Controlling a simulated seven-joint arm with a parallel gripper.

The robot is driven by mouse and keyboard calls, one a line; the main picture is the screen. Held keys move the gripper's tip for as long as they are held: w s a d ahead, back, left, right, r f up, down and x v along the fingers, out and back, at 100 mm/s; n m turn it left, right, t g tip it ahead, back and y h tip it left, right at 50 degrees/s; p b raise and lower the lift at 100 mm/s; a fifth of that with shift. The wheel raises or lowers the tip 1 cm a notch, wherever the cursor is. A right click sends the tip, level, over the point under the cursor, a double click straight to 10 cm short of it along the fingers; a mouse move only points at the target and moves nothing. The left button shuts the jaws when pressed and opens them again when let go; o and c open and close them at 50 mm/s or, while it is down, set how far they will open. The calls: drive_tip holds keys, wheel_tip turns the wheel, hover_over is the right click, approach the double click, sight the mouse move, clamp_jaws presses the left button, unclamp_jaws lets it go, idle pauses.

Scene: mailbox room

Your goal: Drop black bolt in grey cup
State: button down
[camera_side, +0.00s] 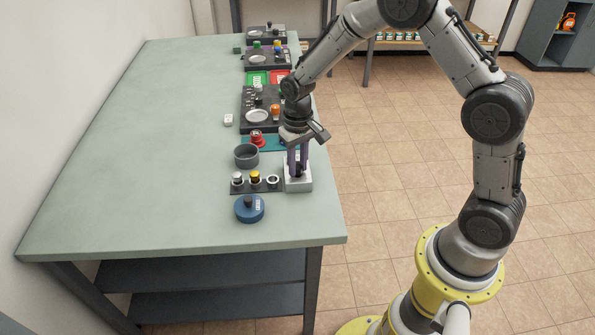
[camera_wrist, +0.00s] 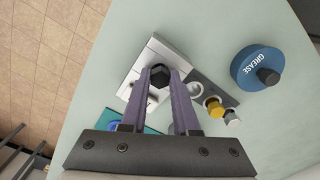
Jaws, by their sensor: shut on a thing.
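My gripper (camera_side: 297,170) points down at the near right of the table, over a white block (camera_side: 299,185). In the wrist view my gripper (camera_wrist: 160,80) has its purple fingers shut on the black bolt (camera_wrist: 159,76), whose hexagonal head shows between the fingertips. The white block (camera_wrist: 141,72) lies under the bolt; I cannot tell whether the bolt is clear of it. The grey cup (camera_side: 246,156) stands upright and open to the left of my gripper in the side view.
A dark strip holding silver, yellow and white-ringed parts (camera_side: 255,179) lies beside the block. A blue grease tin (camera_side: 249,209) sits nearer the front edge. A red part (camera_side: 257,138) and a dark board (camera_side: 261,104) stand behind the cup. The table's left side is clear.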

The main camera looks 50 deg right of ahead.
sight(299, 168)
drive_tip(key=shift+r, duration=2.3)
drive_tip(key=shift+s, duration=0.2)
drive_tip(key=w+r, duration=0.5)
drive_tip(key=w, duration=0.5)
drive_tip(key=shift+w+a+f, duration=0.4)
drive_tip(key=shift+w+f, duration=0.65)
drive_tip(key=shift+w, duration=0.1)
drive_tip(key=shift+w+a+f, duration=0.45)
drive_tip(key=shift+w+f, duration=0.65)
drive_tip(key=shift+w, duration=0.1)
drive_tip(key=shift+w+a+f, duration=0.4)
drive_tip(key=shift+w+f, duration=0.65)
drive_tip(key=shift+w, duration=0.1)
drive_tip(key=shift+f, duration=0.9)
